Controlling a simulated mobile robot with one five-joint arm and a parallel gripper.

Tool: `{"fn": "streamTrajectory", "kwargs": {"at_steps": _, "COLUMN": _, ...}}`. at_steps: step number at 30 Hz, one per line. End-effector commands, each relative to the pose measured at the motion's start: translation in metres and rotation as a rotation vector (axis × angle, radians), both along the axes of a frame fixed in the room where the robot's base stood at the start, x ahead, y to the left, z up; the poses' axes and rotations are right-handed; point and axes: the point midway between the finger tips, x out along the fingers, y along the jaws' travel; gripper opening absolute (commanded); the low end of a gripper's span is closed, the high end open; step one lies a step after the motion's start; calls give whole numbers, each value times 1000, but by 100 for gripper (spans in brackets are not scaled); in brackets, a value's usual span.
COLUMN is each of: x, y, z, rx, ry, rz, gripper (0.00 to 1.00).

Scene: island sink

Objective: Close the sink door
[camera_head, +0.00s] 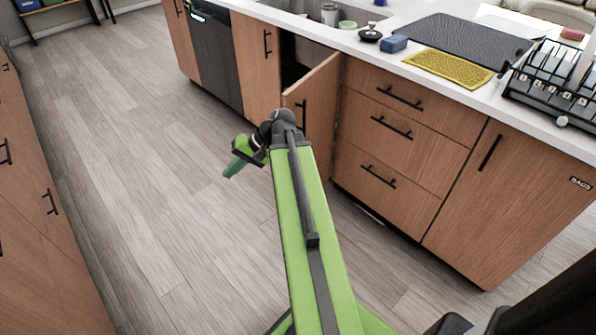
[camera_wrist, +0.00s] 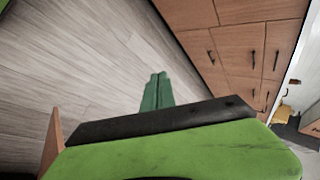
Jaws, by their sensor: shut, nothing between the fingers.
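The sink door (camera_head: 318,105) is a brown wood cabinet door with a black bar handle (camera_head: 302,115). It stands swung open, out from the island front, with the dark cabinet opening (camera_head: 292,72) showing beside it. My arm's end covers part of the door's lower portion. My gripper (camera_head: 233,168) is to the left of the door, over the floor, pointing away from it. In the wrist view, its green fingers (camera_wrist: 157,90) are together and empty. A wood panel edge (camera_wrist: 53,142) shows at lower left there; I cannot tell if it is the sink door.
Drawers (camera_head: 390,125) stand right of the door, and a black dishwasher (camera_head: 217,55) stands to its left. The countertop above holds a yellow mat (camera_head: 448,67) and a blue sponge (camera_head: 394,43). Opposite cabinets (camera_head: 35,220) line the left. The wood floor (camera_head: 140,150) between is clear.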

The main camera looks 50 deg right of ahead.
Motion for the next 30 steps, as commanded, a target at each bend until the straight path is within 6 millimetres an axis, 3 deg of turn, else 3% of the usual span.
{"fn": "streamTrajectory", "kwargs": {"at_steps": 1, "x": -8, "y": -39, "z": -41, "rx": 65, "ry": -57, "rz": -92, "gripper": 0}}
{"fn": "streamTrajectory", "kwargs": {"at_steps": 3, "x": -22, "y": -89, "z": -52, "rx": 158, "ry": -155, "rz": -210, "gripper": 0}}
{"fn": "streamTrajectory", "kwargs": {"at_steps": 5, "x": -40, "y": -133, "z": -59, "rx": 228, "ry": -247, "rz": -309, "gripper": 0}}
{"fn": "streamTrajectory", "kwargs": {"at_steps": 9, "x": -96, "y": -223, "z": -64, "rx": 347, "ry": -458, "rz": -505, "gripper": 0}}
{"fn": "streamTrajectory", "kwargs": {"at_steps": 12, "x": -135, "y": -266, "z": -60, "rx": 395, "ry": -577, "rz": -599, "gripper": 0}}
{"fn": "streamTrajectory", "kwargs": {"at_steps": 16, "x": -166, "y": -294, "z": -52, "rx": 425, "ry": -667, "rz": -660, "gripper": 0}}
{"fn": "streamTrajectory", "kwargs": {"at_steps": 20, "x": -174, "y": -300, "z": -46, "rx": 432, "ry": -690, "rz": -673, "gripper": 0}}
{"fn": "streamTrajectory", "kwargs": {"at_steps": 26, "x": -159, "y": -297, "z": -44, "rx": 432, "ry": -688, "rz": -672, "gripper": 0}}
{"fn": "streamTrajectory", "kwargs": {"at_steps": 30, "x": -131, "y": -292, "z": -45, "rx": 433, "ry": -687, "rz": -669, "gripper": 0}}
